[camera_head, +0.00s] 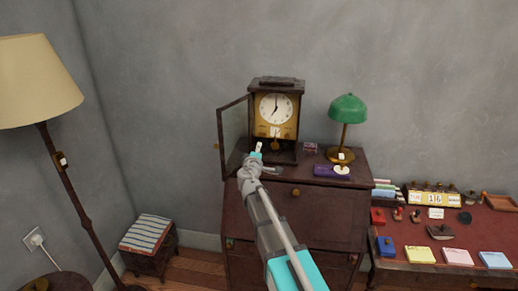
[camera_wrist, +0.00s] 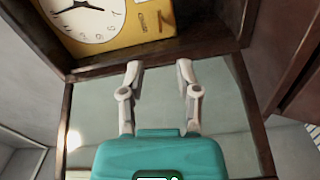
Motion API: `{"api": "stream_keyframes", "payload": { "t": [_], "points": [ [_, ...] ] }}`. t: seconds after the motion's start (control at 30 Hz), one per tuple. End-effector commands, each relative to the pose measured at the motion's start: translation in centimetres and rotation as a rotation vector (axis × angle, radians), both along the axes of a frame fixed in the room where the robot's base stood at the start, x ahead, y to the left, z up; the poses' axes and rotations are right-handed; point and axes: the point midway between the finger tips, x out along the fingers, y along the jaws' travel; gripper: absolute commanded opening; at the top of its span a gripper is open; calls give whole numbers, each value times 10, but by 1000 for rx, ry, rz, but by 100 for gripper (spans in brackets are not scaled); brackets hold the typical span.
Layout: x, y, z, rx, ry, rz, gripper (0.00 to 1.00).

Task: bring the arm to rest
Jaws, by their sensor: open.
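My gripper (camera_wrist: 160,85) is open and empty in the wrist view, its two pale fingers apart. The clock (camera_head: 275,115) stands on the dark wooden cabinet, and its glass door (camera_head: 235,135) hangs open to the left. In the head view my gripper (camera_head: 258,152) is in front of the lower left part of the clock, by the open door. In the wrist view the clock's white dial (camera_wrist: 88,15) and yellow face plate show at the top left, beyond the fingers. Whether my fingers touch the clock, I cannot tell.
A green lamp (camera_head: 347,108) and a purple-and-white object (camera_head: 332,170) stand on the cabinet (camera_head: 295,215) right of the clock. A red-topped desk (camera_head: 450,230) with many small things is at the right. A floor lamp (camera_head: 38,80) and a striped stool (camera_head: 147,235) are at the left.

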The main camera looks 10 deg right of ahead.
Motion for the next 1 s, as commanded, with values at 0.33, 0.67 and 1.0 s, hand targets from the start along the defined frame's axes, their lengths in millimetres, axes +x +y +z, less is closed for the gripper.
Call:
{"api": "stream_keyframes", "payload": {
  "t": [0.33, 0.67, 1.0],
  "points": [
    [-1, 0, 0, 0, 0, 0, 43],
    [-19, -23, -10, 95, 24, -86, 43],
    [-88, -83, -62, 417, 167, -372, 43]
  ]
}}
